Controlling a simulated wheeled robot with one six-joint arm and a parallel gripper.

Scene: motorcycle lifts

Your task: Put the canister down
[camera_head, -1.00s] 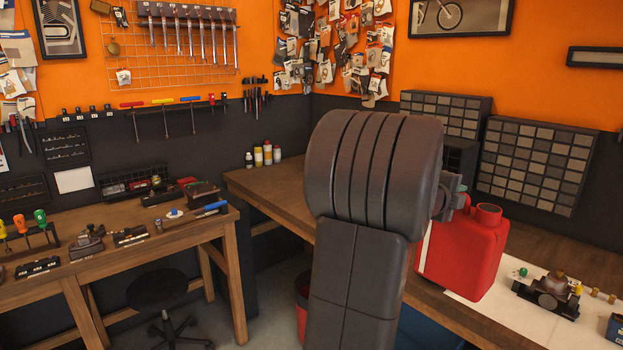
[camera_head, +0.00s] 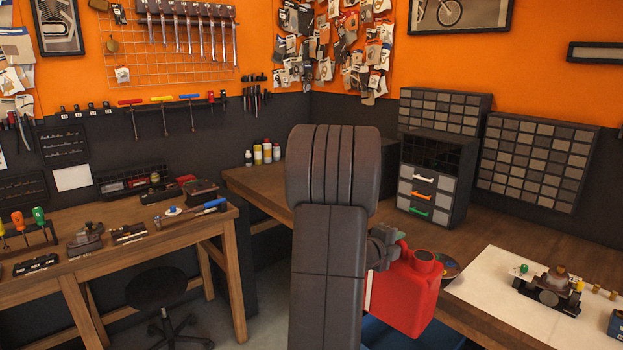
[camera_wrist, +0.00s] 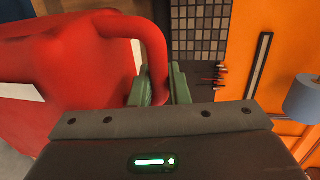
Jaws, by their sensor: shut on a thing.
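The red canister (camera_head: 406,298) hangs beside my dark arm in the head view, in front of the right workbench's edge. Its round cap or neck (camera_head: 423,255) points up, and it looks roughly upright. My gripper (camera_wrist: 160,85) is shut on the canister's handle (camera_wrist: 152,45) in the wrist view, with the green fingers on either side of it. The canister's red body (camera_wrist: 60,80) fills the left of that view. My arm hides part of the canister and much of the gripper in the head view. The canister's underside is near a blue thing below, and I cannot tell whether they touch.
The right workbench (camera_head: 478,232) has a drawer cabinet (camera_head: 432,192), a white mat (camera_head: 505,310) with metal parts, and a round bowl or dish (camera_head: 447,268) behind the canister. Bare wood lies between cabinet and mat. A blue object (camera_head: 375,338) sits low below the canister. A stool (camera_head: 160,290) stands left.

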